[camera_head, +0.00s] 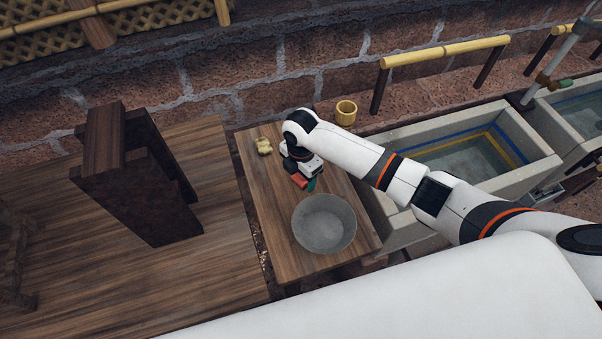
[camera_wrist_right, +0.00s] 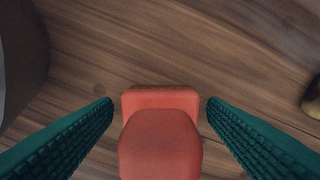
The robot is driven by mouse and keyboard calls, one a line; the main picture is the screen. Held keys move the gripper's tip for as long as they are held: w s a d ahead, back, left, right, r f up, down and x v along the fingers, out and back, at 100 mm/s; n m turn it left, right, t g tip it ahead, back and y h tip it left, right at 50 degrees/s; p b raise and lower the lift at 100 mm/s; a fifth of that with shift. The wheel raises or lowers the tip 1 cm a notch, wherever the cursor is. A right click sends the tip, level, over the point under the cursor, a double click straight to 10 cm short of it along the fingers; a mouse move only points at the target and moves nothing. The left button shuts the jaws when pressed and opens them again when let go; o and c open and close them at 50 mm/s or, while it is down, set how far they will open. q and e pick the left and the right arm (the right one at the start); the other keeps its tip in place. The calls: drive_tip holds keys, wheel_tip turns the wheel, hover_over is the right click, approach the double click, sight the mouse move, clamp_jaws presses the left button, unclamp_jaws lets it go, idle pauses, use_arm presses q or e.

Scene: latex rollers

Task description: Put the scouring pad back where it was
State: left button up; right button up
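A red pad-like object with a rounded upper part (camera_wrist_right: 160,145), which I take to be the scouring pad, lies over the wooden table. It also shows as a small red patch (camera_head: 299,181) in the head view, partly hidden by my right gripper. My right gripper (camera_wrist_right: 161,103) is above the table with its green ridged fingers on either side of the red object. The fingers are spread, with small gaps to the object on both sides. My left gripper is not in view.
A grey metal bowl (camera_head: 324,224) stands on the small table (camera_head: 258,188), in front of the right gripper. A lumpy yellow object (camera_head: 263,145) lies behind-left. A yellow cup (camera_head: 346,111) stands beyond the table. Water-filled stone basins (camera_head: 463,152) are at the right.

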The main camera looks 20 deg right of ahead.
wheel_tip(320, 180, up, 12)
drive_tip(key=shift+r+b, duration=0.2)
drive_tip(key=shift+b, duration=0.2)
idle(0.3)
drive_tip(key=shift+f, duration=0.1)
